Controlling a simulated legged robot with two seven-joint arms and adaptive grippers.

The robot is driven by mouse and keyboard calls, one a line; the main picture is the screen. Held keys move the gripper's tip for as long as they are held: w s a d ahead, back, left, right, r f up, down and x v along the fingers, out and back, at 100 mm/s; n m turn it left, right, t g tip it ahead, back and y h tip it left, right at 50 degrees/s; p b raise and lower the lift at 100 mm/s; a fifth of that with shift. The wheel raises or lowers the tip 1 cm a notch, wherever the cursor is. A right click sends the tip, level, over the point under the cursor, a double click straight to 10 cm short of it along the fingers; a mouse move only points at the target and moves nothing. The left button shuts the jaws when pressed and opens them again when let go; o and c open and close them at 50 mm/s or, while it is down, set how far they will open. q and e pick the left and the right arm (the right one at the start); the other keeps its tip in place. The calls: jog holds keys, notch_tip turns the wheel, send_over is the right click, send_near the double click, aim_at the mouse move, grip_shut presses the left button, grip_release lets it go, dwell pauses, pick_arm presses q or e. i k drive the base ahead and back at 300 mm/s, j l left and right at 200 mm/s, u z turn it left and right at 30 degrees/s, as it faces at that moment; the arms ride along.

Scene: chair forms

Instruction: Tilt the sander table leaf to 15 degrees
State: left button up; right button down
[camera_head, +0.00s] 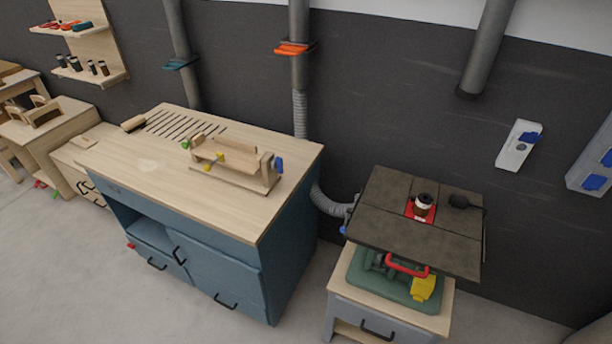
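The sander (395,282) stands at the right on a small cabinet, with a green base. Its dark grey table leaf (385,212) lies on top, with a red insert (411,213) and a round upright spindle (423,204) in the middle. I cannot tell the leaf's exact angle from this view. A red handle (407,266) and a yellow part (423,288) show under the leaf's front edge. A small blue knob (344,229) shows at its left side. Neither of my grippers is in view.
A blue workbench (290,255) with a wooden top stands left of the sander, with a gap between. A wooden jig (235,165) sits on it. A grey hose (328,203) runs behind to the sander. Front floor is clear.

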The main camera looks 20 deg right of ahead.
aim_at(458, 258)
jog(key=z, duration=1.75)
jog(key=i+l+u, duration=0.1)
jog(key=i+l, duration=0.1)
jog(key=i, duration=0.05)
